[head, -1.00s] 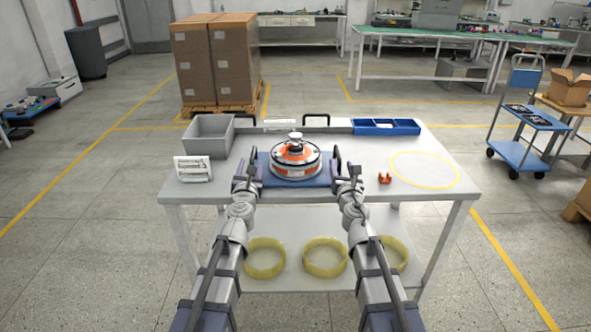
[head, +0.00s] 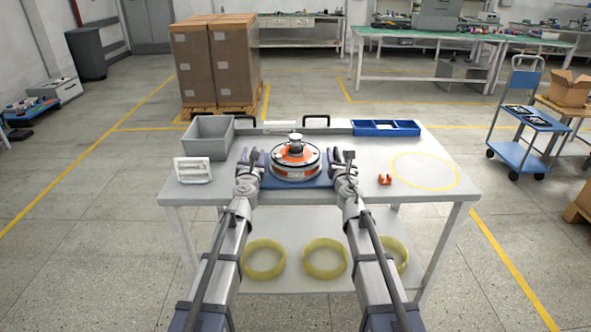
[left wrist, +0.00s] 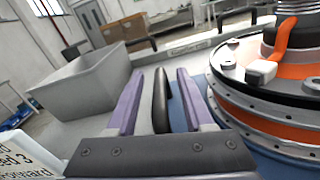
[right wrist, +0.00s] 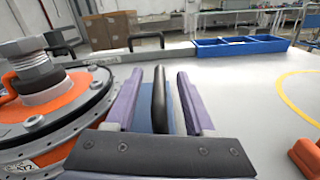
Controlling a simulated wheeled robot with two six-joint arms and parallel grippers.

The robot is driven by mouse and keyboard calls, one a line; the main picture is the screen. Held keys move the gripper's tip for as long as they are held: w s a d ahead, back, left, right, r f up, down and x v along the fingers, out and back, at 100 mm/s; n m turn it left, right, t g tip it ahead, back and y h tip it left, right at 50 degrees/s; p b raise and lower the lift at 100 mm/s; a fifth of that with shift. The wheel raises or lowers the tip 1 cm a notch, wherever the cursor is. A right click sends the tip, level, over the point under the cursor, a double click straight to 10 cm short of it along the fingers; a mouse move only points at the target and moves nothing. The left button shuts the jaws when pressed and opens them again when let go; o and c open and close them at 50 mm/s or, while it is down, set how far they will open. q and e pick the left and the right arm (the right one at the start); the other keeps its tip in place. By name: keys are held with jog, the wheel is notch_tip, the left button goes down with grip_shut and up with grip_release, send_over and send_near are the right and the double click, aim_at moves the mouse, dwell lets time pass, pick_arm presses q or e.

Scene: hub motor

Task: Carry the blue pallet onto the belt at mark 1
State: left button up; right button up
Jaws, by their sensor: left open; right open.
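The blue pallet (head: 298,184) lies on the grey table with the orange and grey hub motor (head: 296,162) on it. My left gripper (head: 251,158) is open at the pallet's left side. In the left wrist view a black handle (left wrist: 161,100) stands between its two purple fingers. My right gripper (head: 344,159) is open at the pallet's right side. In the right wrist view another black handle (right wrist: 159,100) stands between its fingers. Neither gripper is closed on a handle. I cannot make out a belt or a mark 1.
Yellow rings (head: 265,274) lie on the lower shelf. Stacked cartons (head: 216,60) stand behind.

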pick_arm(q)
jog(key=shift+c, duration=0.4)
pick_arm(e)
jog(key=shift+c, duration=0.4)
pick_arm(q)
jog(key=c, duration=0.7)
pick_arm(e)
jog(key=c, duration=0.7)
pick_arm(q)
grip_shut()
pick_arm(e)
grip_shut()
pick_arm(q)
jog(key=shift+a, duration=0.1)
pick_arm(e)
jog(key=shift+d, duration=0.1)
